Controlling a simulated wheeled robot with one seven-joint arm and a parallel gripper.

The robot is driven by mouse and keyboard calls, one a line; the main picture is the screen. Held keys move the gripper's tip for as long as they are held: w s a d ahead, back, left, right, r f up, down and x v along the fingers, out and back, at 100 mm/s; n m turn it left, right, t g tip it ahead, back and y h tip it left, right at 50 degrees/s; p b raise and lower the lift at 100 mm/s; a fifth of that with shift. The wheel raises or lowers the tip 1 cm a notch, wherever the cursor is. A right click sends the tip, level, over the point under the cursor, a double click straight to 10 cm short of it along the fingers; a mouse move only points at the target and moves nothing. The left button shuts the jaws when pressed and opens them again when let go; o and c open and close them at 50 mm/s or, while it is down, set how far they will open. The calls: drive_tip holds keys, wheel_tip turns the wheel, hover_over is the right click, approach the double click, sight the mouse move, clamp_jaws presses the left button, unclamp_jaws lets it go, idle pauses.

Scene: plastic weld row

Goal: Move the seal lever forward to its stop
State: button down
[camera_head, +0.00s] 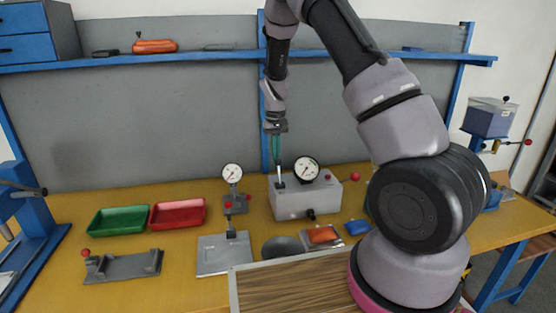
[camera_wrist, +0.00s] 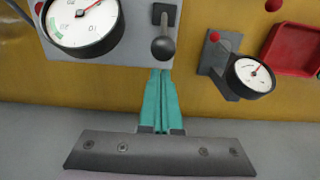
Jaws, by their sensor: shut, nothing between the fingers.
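A grey box (camera_head: 305,203) with a round white dial gauge (camera_head: 306,169) stands on the yellow bench. A short lever with a dark round knob (camera_wrist: 163,47) rises from a black slot plate beside the gauge; I take it as the seal lever. In the head view the lever's slim shaft (camera_head: 280,176) shows just under my fingers. My gripper (camera_head: 277,154) points down over this box, its teal fingers shut and empty. In the wrist view the fingertips (camera_wrist: 160,72) appear just below the knob. I cannot tell whether they touch it.
A smaller gauge stand (camera_head: 232,175) is left of the box. Green (camera_head: 118,220) and red (camera_head: 178,213) trays lie farther left. A red ball knob (camera_head: 355,177) sticks out right of the box. A blue shelf (camera_head: 180,58) runs across behind my arm.

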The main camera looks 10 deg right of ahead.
drive_tip(key=shift+f, duration=0.4)
